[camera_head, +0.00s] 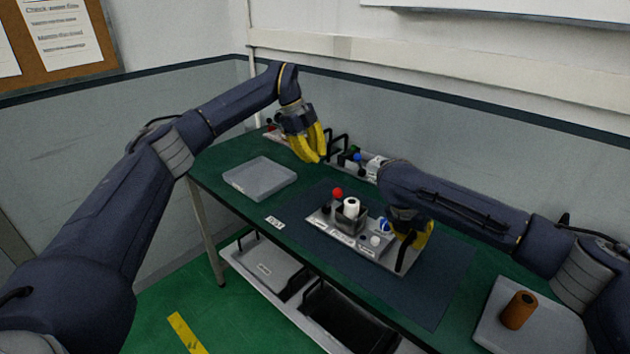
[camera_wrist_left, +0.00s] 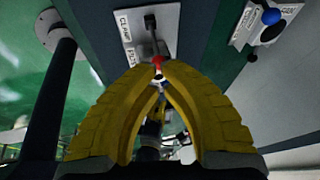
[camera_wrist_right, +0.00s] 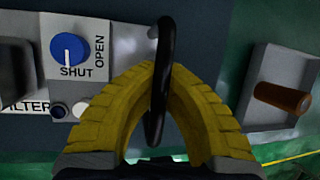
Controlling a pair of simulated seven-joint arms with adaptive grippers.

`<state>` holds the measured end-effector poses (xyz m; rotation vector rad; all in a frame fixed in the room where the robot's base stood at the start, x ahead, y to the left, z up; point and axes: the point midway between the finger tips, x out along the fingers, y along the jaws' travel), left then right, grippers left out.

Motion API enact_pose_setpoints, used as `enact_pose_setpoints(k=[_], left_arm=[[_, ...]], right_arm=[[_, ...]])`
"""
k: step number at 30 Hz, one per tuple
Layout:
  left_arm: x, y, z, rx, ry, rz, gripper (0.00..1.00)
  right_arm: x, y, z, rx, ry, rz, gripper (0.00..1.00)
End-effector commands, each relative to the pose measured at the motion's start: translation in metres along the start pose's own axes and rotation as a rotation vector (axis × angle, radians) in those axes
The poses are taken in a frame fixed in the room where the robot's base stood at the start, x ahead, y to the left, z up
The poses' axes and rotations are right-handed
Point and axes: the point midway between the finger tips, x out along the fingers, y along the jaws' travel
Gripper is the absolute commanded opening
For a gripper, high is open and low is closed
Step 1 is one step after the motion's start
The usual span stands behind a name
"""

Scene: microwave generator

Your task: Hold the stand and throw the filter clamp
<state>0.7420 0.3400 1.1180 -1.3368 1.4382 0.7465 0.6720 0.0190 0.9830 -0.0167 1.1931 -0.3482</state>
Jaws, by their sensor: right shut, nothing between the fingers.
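The stand (camera_head: 330,235) sits on the dark mat, carrying a white roll, a red ball knob, a blue dial and a black handle (camera_head: 403,254) at its right end. My right gripper (camera_head: 412,225) is at this handle. In the right wrist view the black handle (camera_wrist_right: 163,75) runs upright across the shut fingertips (camera_wrist_right: 156,68).
A grey tray (camera_head: 260,180) lies on the table's left. An orange-brown cylinder (camera_head: 519,310) stands on a grey tray at front right. Devices with black handles line the back edge. A lower shelf (camera_head: 310,320) holds dark and grey bins.

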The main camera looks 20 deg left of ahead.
Motion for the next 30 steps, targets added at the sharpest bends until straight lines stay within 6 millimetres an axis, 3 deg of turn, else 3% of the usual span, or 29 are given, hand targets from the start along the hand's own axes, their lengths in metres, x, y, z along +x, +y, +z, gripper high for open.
enact_pose_setpoints(k=[3,9,23,30], left_arm=[[-0.019,-0.001,0.001,0.000,-0.001,-0.002,0.00],[-0.039,0.000,0.000,0.001,0.000,0.000,0.00],[-0.047,0.000,0.000,0.001,0.001,0.001,0.00],[-0.047,0.000,0.000,0.001,0.001,0.001,0.00]], right_arm=[[-0.001,0.000,0.001,0.000,-0.002,0.000,0.00],[-0.001,0.000,0.001,0.000,-0.002,0.000,0.00],[-0.001,0.000,0.001,0.000,-0.002,0.000,0.00],[0.000,0.000,0.000,0.000,-0.001,0.000,0.24]])
